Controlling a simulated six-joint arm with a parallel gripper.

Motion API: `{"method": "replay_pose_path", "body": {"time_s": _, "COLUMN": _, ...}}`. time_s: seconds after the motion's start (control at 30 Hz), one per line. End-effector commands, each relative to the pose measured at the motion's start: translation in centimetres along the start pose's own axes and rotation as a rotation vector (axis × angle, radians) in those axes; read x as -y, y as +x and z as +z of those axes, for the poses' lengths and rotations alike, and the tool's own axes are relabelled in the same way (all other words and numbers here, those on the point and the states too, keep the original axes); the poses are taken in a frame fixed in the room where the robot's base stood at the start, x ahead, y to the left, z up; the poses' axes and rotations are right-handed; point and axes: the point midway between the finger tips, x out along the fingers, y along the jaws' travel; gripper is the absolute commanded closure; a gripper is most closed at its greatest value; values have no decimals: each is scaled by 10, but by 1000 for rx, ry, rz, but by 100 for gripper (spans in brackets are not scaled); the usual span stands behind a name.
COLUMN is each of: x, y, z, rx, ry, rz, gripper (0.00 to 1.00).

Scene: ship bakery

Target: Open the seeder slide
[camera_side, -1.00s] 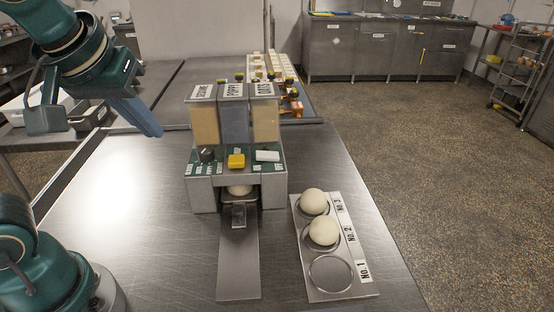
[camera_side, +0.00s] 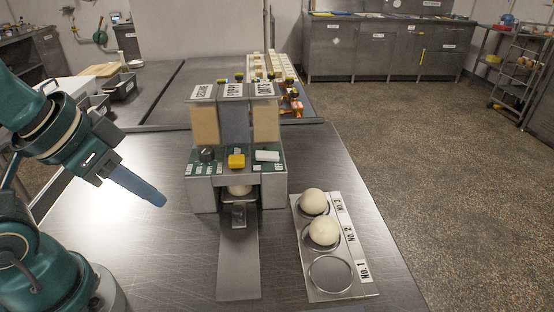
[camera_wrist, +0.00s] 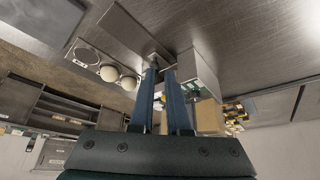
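The seeder (camera_side: 238,180) stands mid-table, with hoppers labelled SESAME, POPPY and OATS. Its green top carries a dark knob (camera_side: 207,155), a yellow block (camera_side: 236,161) and a white block (camera_side: 267,156). I cannot tell which part is the slide.
A metal tray (camera_side: 349,289) at the right has ring places labelled No. 1 to No. 3. Dough balls (camera_side: 314,201) (camera_side: 323,231) sit at No. 3 and No. 2; No. 1 is empty. The table left of the seeder is clear.

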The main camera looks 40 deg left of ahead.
Motion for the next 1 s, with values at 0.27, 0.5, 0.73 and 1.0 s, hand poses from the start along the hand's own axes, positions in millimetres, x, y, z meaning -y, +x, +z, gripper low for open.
{"method": "replay_pose_path", "body": {"time_s": 0.27, "x": -1, "y": 6, "z": -23, "rx": 86, "ry": 249, "rz": 13, "gripper": 40}}
{"method": "replay_pose_path", "body": {"time_s": 0.5, "x": -3, "y": 33, "z": -60, "rx": 217, "ry": 690, "rz": 83, "gripper": 40}}
{"method": "replay_pose_path", "body": {"time_s": 0.73, "x": -7, "y": 78, "z": -84, "rx": 321, "ry": 1111, "rz": 207, "gripper": 40}}
{"method": "replay_pose_path", "body": {"time_s": 1.0, "x": -10, "y": 124, "z": -92, "rx": 378, "ry": 1456, "rz": 349, "gripper": 40}}
